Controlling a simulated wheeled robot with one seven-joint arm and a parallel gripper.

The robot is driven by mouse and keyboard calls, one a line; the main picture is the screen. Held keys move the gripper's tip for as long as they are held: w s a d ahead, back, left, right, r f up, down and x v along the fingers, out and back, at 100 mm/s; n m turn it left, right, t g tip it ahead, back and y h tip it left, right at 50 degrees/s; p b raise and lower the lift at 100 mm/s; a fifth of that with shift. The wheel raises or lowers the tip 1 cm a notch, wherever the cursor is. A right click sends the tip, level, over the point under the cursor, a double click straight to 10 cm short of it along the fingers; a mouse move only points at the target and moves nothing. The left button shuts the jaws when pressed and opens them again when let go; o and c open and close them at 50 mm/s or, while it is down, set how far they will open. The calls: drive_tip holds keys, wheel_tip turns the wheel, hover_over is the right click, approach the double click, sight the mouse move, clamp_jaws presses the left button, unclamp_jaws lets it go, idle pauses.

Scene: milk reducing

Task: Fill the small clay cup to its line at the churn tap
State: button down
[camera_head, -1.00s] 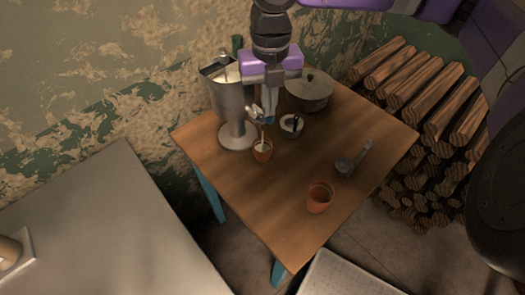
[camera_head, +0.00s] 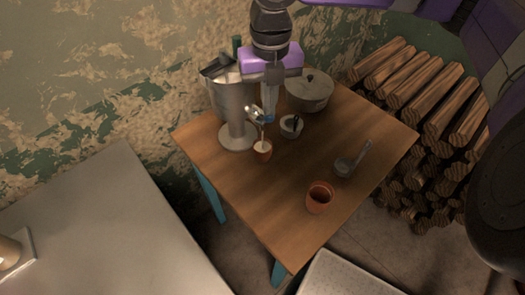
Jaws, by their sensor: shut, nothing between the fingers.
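The metal churn (camera_head: 233,100) stands on its round foot at the table's back left, with its tap (camera_head: 254,112) on the right side. The small clay cup (camera_head: 262,152) stands upright on the table under the tap. A thin pale stream runs from the tap into it, and pale liquid shows inside. Its line is too small to make out. My gripper (camera_head: 268,118) points down beside the tap, its fingers shut with nothing between them. Whether the fingertips touch the tap handle I cannot tell.
A larger clay cup (camera_head: 319,197) stands near the front of the wooden table (camera_head: 230,180). A grey ladle (camera_head: 346,165) lies to the right.

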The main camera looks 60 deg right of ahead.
wheel_tip(320, 180, up, 6)
drive_tip(key=shift+r+p, duration=0.25)
drive_tip(key=shift+p, duration=0.7)
